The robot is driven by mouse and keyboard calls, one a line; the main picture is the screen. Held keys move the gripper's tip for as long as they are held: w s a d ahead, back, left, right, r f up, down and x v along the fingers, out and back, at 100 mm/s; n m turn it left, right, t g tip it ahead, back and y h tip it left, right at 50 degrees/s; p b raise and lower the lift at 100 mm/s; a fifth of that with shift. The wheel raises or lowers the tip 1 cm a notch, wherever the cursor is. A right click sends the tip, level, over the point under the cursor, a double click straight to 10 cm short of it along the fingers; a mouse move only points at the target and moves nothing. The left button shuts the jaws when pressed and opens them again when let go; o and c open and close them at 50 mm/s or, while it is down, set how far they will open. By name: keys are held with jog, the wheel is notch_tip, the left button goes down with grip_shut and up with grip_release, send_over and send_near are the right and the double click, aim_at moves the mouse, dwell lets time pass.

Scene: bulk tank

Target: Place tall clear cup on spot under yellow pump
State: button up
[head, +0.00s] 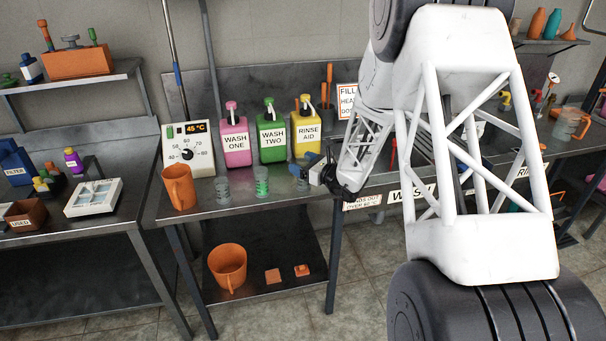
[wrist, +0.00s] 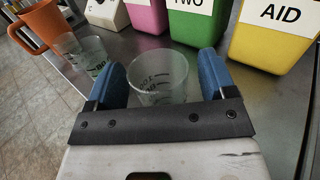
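More clear cupware (wrist: 92,54) stands farther left, also in the head view (head: 222,188). The yellow RINSE AID jug (head: 307,134) carries the yellow pump (head: 308,103). The spot under it is hidden or indistinct.
Pink (head: 236,146) and green (head: 272,143) pump jugs line the back of the bench. An orange mug (head: 178,187) and a temperature dial box (head: 188,149) stand at its left end. The bench front edge is close to the cups.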

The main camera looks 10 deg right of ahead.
jog(key=c, duration=0.9)
jog(key=shift+c, duration=0.2)
jog(key=shift+r, duration=0.1)
jog(key=shift+r, duration=0.65)
notch_tip(320, 180, up, 2)
jog(key=shift+r, duration=0.1)
jog(key=s+r, duration=0.1)
jog(key=s, duration=1.5)
jog(key=shift+a+r, duration=0.2)
jog(key=shift+a, duration=0.2)
